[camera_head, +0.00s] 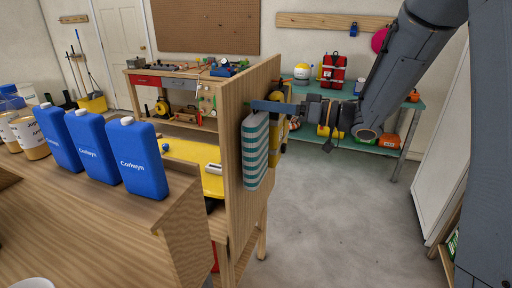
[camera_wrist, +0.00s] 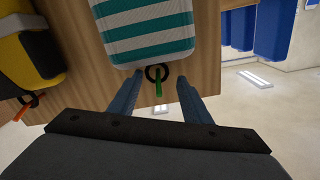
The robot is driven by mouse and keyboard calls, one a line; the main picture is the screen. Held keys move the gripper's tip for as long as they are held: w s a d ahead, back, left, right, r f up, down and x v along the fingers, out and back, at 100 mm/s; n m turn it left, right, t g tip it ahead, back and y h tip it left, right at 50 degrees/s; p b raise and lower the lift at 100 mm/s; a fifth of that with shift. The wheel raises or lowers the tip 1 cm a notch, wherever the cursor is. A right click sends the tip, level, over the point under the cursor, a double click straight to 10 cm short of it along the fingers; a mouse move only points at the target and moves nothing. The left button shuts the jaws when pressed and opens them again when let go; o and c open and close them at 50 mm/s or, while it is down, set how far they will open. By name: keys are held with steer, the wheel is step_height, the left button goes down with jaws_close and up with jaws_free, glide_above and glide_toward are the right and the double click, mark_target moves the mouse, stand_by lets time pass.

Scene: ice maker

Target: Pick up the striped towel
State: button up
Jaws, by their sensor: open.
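The teal-and-white striped towel (camera_head: 255,158) hangs upright against the side of a wooden panel (camera_head: 233,150). In the wrist view the towel (camera_wrist: 148,30) is at the top, with a black ring (camera_wrist: 152,72) at its edge and a green peg (camera_wrist: 158,89) by the ring. My gripper (camera_head: 262,106) is at the towel's top end in the head view. In the wrist view my gripper (camera_wrist: 159,80) is open, with one blue finger on each side of the ring and peg. I cannot tell whether the fingers touch the towel.
A yellow-and-black item (camera_wrist: 28,50) hangs on the panel beside the towel. Blue jugs (camera_head: 139,160) stand on the wooden counter at the left. A workbench (camera_head: 180,88) and a green shelf (camera_head: 375,145) stand behind. The grey floor (camera_head: 335,220) at the right is clear.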

steer(key=shift+w+a, duration=0.1)
steer(key=shift+a, duration=0.1)
jaws_close()
stand_by(0.3)
